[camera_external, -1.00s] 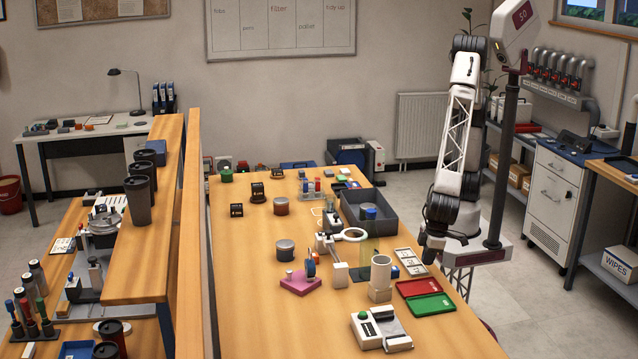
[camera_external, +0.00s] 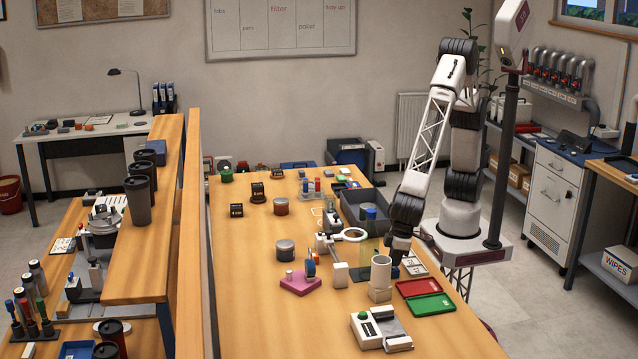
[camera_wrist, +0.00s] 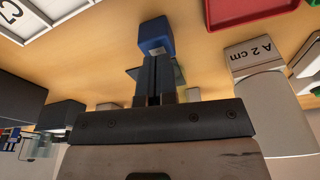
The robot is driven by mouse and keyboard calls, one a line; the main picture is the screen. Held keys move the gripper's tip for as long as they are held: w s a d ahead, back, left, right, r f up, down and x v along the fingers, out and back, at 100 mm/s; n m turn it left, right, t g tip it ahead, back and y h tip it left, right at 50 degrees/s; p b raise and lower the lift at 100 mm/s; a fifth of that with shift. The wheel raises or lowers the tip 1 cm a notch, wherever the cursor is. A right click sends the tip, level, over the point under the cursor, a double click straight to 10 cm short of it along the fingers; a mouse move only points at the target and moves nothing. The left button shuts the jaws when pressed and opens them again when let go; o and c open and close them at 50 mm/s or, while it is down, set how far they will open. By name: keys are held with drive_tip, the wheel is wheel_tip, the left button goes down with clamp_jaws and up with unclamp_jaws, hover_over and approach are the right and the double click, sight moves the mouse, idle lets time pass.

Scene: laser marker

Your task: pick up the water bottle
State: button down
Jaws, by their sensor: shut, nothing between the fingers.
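The likely water bottle (camera_external: 369,240) is a see-through greenish cylinder with a blue cap (camera_external: 370,212). It stands upright on the table beside the dark grey bin, left of my arm. My gripper (camera_external: 396,264) is low over the table, right of the bottle and apart from it, just behind the white cylinder. In the wrist view my gripper (camera_wrist: 154,62) has its fingers shut and empty. A small blue block (camera_wrist: 155,35) is just beyond the fingertips; I cannot tell whether they touch it. I cannot make out the bottle surely in the wrist view.
A white cylinder (camera_external: 381,272) on a block stands close in front of my gripper. Red (camera_external: 418,288) and green (camera_external: 432,305) trays lie to its right, white cards behind them. A ring stand (camera_external: 340,272) is left of the bottle. The table's left half has free room.

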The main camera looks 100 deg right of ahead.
drive_tip(key=shift+w+d, duration=0.1)
drive_tip(key=shift+w, duration=0.45)
drive_tip(key=shift+s+f, duration=0.1)
drive_tip(key=shift+f, duration=0.8)
drive_tip(key=shift+s+f, duration=0.1)
drive_tip(key=shift+f, duration=0.05)
drive_tip(key=s, duration=0.5)
drive_tip(key=s+a, duration=0.1)
drive_tip(key=s, duration=0.1)
drive_tip(key=shift+s+f, duration=0.25)
drive_tip(key=shift+s, duration=0.05)
drive_tip(key=shift+w+a+r, duration=0.15)
drive_tip(key=shift+w+r, duration=0.05)
drive_tip(key=shift+r, duration=0.85)
drive_tip(key=shift+r, duration=0.15)
